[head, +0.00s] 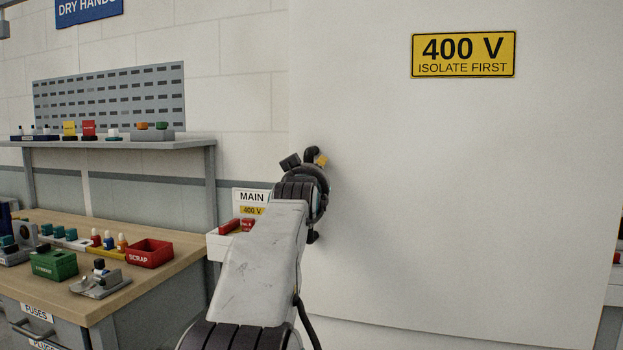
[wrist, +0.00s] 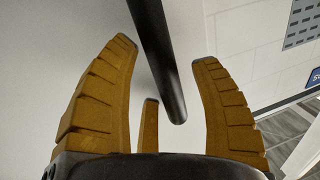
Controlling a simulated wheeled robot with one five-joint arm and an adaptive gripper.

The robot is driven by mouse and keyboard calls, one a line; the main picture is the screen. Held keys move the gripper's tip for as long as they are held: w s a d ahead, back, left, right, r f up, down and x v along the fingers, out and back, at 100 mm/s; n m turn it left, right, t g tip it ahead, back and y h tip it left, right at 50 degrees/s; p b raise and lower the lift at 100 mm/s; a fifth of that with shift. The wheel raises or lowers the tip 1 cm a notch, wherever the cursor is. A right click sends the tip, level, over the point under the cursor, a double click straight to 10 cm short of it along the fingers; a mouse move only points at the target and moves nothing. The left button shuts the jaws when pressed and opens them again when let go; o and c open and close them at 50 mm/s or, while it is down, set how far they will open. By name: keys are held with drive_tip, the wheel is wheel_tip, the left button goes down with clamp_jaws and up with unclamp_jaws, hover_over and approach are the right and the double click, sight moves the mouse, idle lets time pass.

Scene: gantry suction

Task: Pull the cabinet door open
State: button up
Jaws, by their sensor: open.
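The cabinet door (head: 460,190) is a large white panel on the right of the head view, with a yellow 400 V sign (head: 463,54). It looks closed, though its edges are partly out of sight. Its dark bar handle (head: 312,153) shows above and below my gripper (head: 320,161); the arm hides its middle. In the wrist view the handle (wrist: 158,55) runs between the yellow fingers of my gripper (wrist: 165,52). The fingers are spread on either side of it, with gaps showing. I cannot tell how deep the bar sits.
A workbench (head: 110,300) with a green bin (head: 54,264), a red scrap bin (head: 149,254) and small parts stands at left. A shelf (head: 110,145) hangs above it. A box marked MAIN (head: 251,197) is just left of the door.

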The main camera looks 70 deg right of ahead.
drive_tip(key=shift+c, duration=0.4)
clamp_jaws()
